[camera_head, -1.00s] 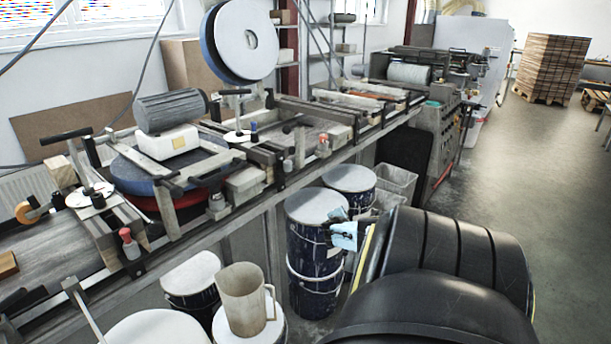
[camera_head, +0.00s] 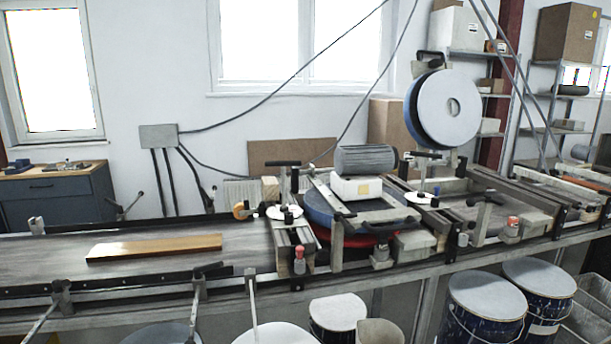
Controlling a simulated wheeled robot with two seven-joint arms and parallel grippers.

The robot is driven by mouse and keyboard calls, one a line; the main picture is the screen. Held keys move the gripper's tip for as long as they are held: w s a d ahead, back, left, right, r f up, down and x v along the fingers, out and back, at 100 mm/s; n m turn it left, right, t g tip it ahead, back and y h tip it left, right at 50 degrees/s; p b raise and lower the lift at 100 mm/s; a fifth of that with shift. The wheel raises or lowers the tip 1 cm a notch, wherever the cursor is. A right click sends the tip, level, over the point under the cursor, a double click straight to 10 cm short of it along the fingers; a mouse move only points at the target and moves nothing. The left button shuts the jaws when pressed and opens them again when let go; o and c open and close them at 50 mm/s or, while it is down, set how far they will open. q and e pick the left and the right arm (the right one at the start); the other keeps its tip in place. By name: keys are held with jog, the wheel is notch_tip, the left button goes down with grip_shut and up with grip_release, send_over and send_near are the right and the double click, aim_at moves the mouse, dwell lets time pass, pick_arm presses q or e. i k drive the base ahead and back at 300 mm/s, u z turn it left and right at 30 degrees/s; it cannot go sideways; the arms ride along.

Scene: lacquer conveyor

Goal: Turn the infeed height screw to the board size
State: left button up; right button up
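A black T-handled screw with a white disc (camera_head: 284,212) stands on the frame at the left, infeed-looking side of the sanding unit. A second similar screw with a white disc (camera_head: 422,198) stands further right, past the grey motor (camera_head: 366,159). A brown wooden board (camera_head: 155,247) lies flat on the dark conveyor belt (camera_head: 50,258), left of the first screw and apart from it. Any scale markings are too small to read. Neither of my grippers is in view.
Red-topped knobs sit on the front rail, one (camera_head: 299,262) below the left screw. An orange-and-black roll (camera_head: 241,210) lies behind the belt. A blue cabinet (camera_head: 55,195) is at the back left.

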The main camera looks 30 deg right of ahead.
aim_at(284, 208)
jog(key=k, duration=0.9)
jog(key=z, duration=0.95)
jog(key=i, duration=1.1)
jog(key=u, duration=0.35)
jog(key=i, duration=1.05)
jog(key=u, duration=1.05)
